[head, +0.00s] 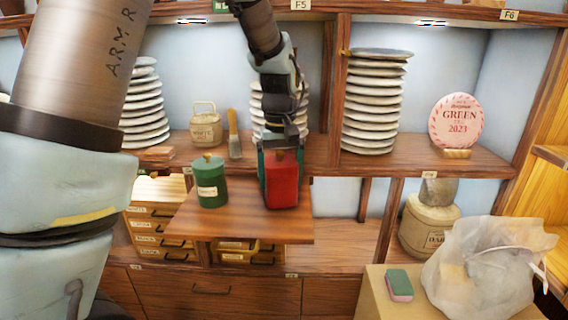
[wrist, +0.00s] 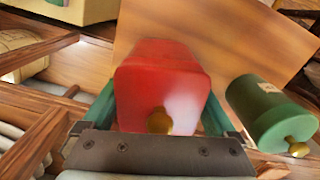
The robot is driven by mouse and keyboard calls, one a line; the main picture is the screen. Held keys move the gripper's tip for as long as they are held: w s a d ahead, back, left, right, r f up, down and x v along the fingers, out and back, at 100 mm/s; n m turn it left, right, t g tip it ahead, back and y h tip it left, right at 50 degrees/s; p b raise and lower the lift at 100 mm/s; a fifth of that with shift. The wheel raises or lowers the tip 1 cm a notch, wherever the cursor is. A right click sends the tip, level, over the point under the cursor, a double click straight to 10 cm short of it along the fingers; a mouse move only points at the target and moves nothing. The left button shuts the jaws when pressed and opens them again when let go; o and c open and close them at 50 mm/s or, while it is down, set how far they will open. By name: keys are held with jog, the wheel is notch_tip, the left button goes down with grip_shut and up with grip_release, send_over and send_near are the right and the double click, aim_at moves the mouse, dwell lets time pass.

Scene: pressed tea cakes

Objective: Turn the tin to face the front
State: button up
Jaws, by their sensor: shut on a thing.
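The red tin (head: 282,186) is a box with a brass knob on its lid. It is at the right side of the pull-out wooden board (head: 244,228). My gripper (head: 279,165) comes down from above, with its green fingers on either side of the tin, shut on it. In the wrist view the red tin (wrist: 162,85) fills the space between the fingers, its brass knob towards the gripper palm. No label shows on the faces in view. I cannot tell whether its base touches the board.
A green round tin (head: 211,182) with a pale label stands just left on the same board. Stacks of pressed cakes (head: 373,105), a basket-like caddy (head: 205,125) and a brush (head: 234,135) are on the shelf behind. A plastic bag (head: 482,265) and a sponge (head: 399,284) lie at lower right.

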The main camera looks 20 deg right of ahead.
jog(key=n, duration=0.5)
jog(key=shift+d, duration=0.1)
jog(key=n, duration=0.5)
jog(key=shift+n, duration=0.8)
jog(key=shift+r+n+p, duration=0.3)
jog(key=shift+n+p, duration=0.1)
jog(key=shift+p, duration=0.15)
jog(key=n+p, duration=0.2)
jog(key=shift+f+n, duration=0.1)
jog(key=shift+n, duration=0.2)
jog(key=shift+f+p, duration=0.3)
jog(key=shift+f, duration=0.2)
